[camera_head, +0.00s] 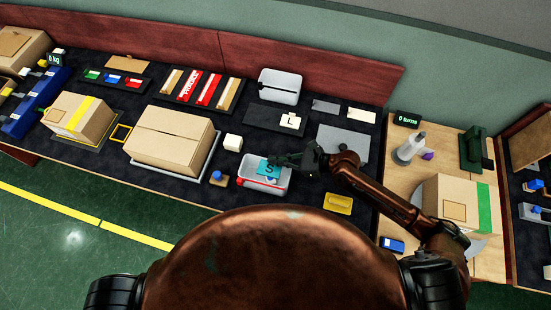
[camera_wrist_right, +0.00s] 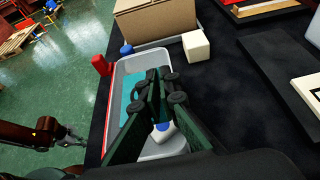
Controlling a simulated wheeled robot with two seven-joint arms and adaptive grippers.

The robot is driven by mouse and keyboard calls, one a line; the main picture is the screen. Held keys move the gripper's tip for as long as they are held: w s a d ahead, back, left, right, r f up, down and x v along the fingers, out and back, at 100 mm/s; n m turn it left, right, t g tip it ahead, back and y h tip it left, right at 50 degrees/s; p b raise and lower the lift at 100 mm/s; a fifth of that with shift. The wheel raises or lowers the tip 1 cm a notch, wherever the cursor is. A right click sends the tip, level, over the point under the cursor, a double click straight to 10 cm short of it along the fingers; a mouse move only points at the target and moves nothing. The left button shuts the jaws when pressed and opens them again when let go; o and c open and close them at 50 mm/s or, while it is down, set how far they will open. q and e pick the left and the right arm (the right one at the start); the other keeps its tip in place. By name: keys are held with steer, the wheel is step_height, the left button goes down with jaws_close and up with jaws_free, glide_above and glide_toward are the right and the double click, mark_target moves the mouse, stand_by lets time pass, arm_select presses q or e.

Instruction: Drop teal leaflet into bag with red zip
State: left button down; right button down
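The teal leaflet (camera_head: 268,168), with a dark letter on it, is at the fingertips of my right gripper (camera_head: 284,160). It also shows in the right wrist view (camera_wrist_right: 127,94), partly hidden behind the fingers. The right gripper (camera_wrist_right: 157,82) looks shut on the leaflet over the opening of a pale grey, open-topped bag (camera_head: 247,183) with a red strip on its near side. The bag's rim shows in the wrist view (camera_wrist_right: 113,84). A white item with blue (camera_wrist_right: 163,132) lies inside the bag. My left gripper (camera_wrist_right: 70,136) is small at the left, its fingers unclear.
A blue-topped item (camera_head: 217,177) stands left of the bag, and a white cube (camera_head: 233,142) stands behind it. A large carton (camera_head: 172,138) is further left. A yellow tray (camera_head: 338,203) lies to the right. A pale bin (camera_head: 280,87) stands at the back.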

steer(key=shift+r, duration=0.1)
steer(key=c, duration=2.1)
jaws_free()
steer(key=v, duration=1.2)
